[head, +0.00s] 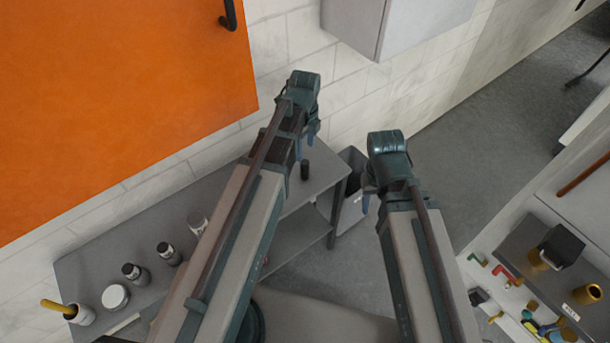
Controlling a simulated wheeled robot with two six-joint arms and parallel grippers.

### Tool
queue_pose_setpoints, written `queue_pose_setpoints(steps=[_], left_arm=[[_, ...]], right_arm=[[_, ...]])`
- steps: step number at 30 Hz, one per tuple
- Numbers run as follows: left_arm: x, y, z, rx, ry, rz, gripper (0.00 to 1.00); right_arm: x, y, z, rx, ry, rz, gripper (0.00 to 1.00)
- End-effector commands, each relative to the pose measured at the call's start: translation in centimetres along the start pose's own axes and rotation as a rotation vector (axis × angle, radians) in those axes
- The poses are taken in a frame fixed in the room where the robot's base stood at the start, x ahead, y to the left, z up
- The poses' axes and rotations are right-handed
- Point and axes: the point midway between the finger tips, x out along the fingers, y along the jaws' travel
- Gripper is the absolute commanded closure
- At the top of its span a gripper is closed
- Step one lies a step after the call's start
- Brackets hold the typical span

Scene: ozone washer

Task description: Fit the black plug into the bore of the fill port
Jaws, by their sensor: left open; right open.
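A small dark upright cylinder (304,170), which may be the black plug, stands on the grey bench near its right end. My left gripper (306,138) hangs just above it in the picture, open, with blue fingertips; nothing shows between them. My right gripper (367,203) is open, to the right of the bench end, and partly hidden by its own arm. I cannot make out a fill port for certain. A brass hollow cylinder (587,294) stands on the right-hand shelf unit, and I cannot tell whether it is the port.
The grey bench (318,170) runs along the tiled wall, with dark-capped bottles (169,253), a round white-lidded jar (116,297) and a cup (80,314) at left. An orange panel (120,100) and grey wall box (390,22) stand behind. The floor (470,150) is clear.

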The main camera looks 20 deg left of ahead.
Motion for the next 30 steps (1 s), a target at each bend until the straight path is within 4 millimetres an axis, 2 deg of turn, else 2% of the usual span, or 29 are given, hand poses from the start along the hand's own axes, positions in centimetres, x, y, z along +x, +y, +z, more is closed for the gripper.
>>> queue_pose_setpoints(steps=[1,6,17,30], left_arm=[[1.6,0.0,0.0,0.0,0.0,0.0,0.31],[3.5,0.0,0.0,0.0,0.0,0.0,0.31],[4.1,0.0,0.0,0.0,0.0,0.0,0.31],[8.8,-0.1,0.0,-0.001,0.0,0.0,0.31]], right_arm=[[1.6,-0.1,-0.1,0.0,0.0,0.0,0.49],[3.4,-0.3,-0.2,0.0,0.0,0.0,0.49],[4.1,-0.4,-0.2,0.0,0.0,0.0,0.49],[8.8,-0.8,-0.5,0.0,0.0,0.0,0.49]])
